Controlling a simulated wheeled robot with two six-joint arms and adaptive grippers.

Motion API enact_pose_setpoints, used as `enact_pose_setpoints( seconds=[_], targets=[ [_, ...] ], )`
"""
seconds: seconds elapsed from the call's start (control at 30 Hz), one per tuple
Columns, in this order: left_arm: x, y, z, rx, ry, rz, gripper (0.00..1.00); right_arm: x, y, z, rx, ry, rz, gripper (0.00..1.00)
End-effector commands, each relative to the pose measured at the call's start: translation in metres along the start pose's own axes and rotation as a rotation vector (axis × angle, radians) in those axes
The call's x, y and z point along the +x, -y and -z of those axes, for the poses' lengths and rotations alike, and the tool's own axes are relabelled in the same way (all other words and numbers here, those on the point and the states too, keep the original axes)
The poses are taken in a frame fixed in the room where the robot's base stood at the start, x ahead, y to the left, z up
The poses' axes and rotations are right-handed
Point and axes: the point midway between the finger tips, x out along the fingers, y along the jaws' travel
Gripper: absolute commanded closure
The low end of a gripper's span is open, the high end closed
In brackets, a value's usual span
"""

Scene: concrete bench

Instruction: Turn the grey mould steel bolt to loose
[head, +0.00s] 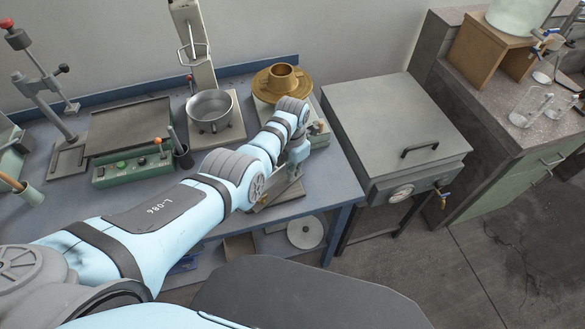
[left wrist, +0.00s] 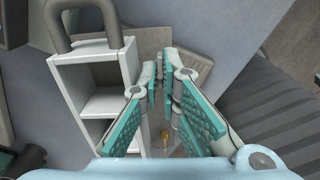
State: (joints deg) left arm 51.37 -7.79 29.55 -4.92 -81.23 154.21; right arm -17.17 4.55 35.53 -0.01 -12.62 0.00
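The grey steel mould (left wrist: 100,78) shows in the left wrist view as a pale open box with several compartments and a thick dark grey handle-like loop at its upper left. My left gripper (left wrist: 160,80) is beside its right end wall, with the teal-padded fingertips close together and a narrow gap between them. I cannot make out the bolt between the tips. A small brass-coloured piece (left wrist: 165,140) shows lower down between the fingers. In the head view my left gripper (head: 297,152) points down at the bench's right end, and my arm hides most of the mould. My right gripper is out of view.
On the blue bench (head: 240,72) stand a metal bowl (head: 210,110), a brass-coloured flanged cylinder (head: 283,78) and a green control box (head: 130,168). A grey lidded tank (head: 385,110) stands right of the bench, with a gap between.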

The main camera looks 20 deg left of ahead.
Motion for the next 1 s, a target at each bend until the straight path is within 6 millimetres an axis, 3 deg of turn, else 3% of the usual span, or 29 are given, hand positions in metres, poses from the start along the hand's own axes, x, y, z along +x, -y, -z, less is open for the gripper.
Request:
enact_pose_setpoints(
  seconds=[0.7,0.73,0.83,1.0],
  targets=[
    [0.0011,0.0001,0.0005,-0.080,-0.001,0.000,1.00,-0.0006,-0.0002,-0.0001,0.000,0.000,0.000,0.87],
    [0.0011,0.0001,0.0005,-0.080,-0.001,0.000,0.91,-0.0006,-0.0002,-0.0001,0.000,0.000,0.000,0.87],
    [0.0009,0.0001,0.0004,-0.080,-0.001,0.000,0.75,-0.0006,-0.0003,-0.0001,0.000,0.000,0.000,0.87],
    [0.0005,-0.0012,0.0007,-0.081,0.000,-0.002,0.75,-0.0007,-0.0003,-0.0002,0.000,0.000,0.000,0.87]
  ],
)
